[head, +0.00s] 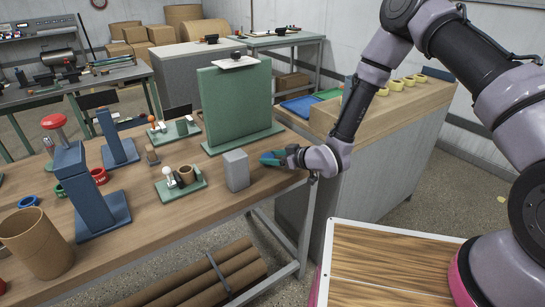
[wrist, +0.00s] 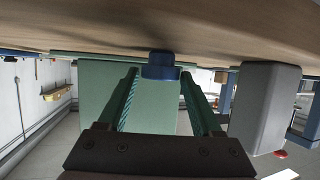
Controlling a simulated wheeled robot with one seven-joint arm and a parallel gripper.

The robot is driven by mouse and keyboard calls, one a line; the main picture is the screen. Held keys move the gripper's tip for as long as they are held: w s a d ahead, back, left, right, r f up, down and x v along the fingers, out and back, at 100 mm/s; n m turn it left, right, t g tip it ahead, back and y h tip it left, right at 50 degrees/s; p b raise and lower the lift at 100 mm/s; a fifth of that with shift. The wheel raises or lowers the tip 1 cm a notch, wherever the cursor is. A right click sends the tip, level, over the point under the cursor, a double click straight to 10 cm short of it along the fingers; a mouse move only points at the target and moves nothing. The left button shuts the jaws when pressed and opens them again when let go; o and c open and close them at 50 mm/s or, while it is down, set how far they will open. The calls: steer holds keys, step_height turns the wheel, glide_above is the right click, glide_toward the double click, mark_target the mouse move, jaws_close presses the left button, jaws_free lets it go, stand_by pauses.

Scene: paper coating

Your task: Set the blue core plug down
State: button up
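The blue core plug (wrist: 160,66) is a short dark blue cylinder. In the wrist view, where the tabletop (wrist: 90,25) shows along the top, it appears to rest against that surface. My gripper (wrist: 160,80) is open, with one teal finger on each side of the plug and a narrow gap showing on both sides. In the head view my gripper (head: 269,158) is low over the right end of the wooden table (head: 225,205). The plug cannot be made out clearly there, as the fingers cover it.
A grey block (head: 236,170) stands just left of my gripper. A tall green panel on a base (head: 236,105) stands behind it. A small green fixture (head: 181,184) and a blue stand (head: 80,190) are farther left. The table's right edge is close.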

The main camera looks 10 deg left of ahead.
steer(key=shift+o, duration=0.6)
